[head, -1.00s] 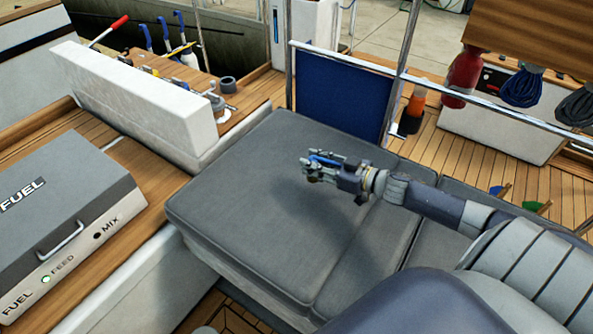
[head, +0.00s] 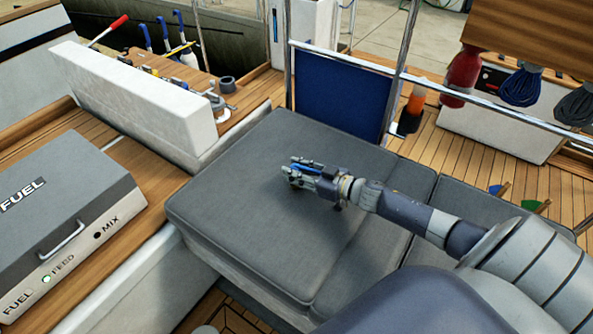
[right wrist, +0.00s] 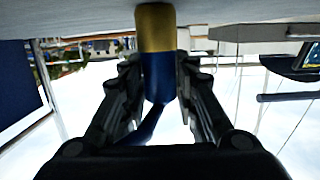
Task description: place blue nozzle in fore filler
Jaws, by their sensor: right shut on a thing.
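My right gripper (head: 294,173) is shut on the blue nozzle (head: 310,169) and holds it over the grey cushion. In the right wrist view, the gripper (right wrist: 160,85) has a finger on each side of the nozzle's blue body (right wrist: 158,78). The nozzle's brass-yellow end (right wrist: 155,28) sticks out past the fingers toward a pale surface. My left gripper is not in view. I cannot make out a fore filler for certain in these views.
A grey fuel box (head: 70,185) with a handle and FEED and MIX marks stands at the left. A steel rail with a blue panel (head: 338,92) bounds the back.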

